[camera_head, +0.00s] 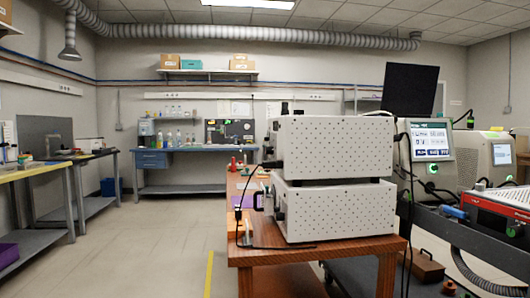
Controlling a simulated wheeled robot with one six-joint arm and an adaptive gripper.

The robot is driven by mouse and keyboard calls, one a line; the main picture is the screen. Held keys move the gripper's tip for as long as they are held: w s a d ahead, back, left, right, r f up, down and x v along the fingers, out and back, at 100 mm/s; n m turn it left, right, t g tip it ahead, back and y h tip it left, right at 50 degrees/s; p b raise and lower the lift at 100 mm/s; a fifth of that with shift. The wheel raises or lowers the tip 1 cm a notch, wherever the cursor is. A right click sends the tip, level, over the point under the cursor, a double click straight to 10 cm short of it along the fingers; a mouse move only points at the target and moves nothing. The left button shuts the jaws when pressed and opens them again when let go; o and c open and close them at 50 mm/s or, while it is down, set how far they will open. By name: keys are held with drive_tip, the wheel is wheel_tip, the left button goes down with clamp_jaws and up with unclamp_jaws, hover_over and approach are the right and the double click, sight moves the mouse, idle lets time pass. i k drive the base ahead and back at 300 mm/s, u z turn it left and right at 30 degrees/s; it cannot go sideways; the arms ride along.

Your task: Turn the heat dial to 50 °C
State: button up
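No heat dial can be made out for certain, and no temperature marking is readable. Two white perforated boxes are stacked on a wooden table (330,248): an upper box (337,147) and a lower box (338,212). Their perforated sides face me. Their fronts point left and are seen almost edge-on, with small dark parts (279,196) sticking out and a black handle (258,201) at the lower box. Any dial on those fronts is too small or hidden at this angle. My gripper is not in view.
Right of the table stand a grey instrument with a lit screen (431,140) and a red-and-black unit (500,212) on a dark bench. Black cables hang by the boxes. Workbenches line the left (40,172) and back (180,155). The floor (150,250) left of the table is clear.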

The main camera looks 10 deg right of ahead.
sight(268, 150)
drive_tip(key=k, duration=0.55)
drive_tip(key=u, duration=0.6)
drive_tip(key=i, duration=0.6)
drive_tip(key=u, duration=0.75)
drive_tip(key=i, duration=0.9)
drive_tip(key=z, duration=0.65)
drive_tip(key=i, duration=1.1)
drive_tip(key=z, duration=0.85)
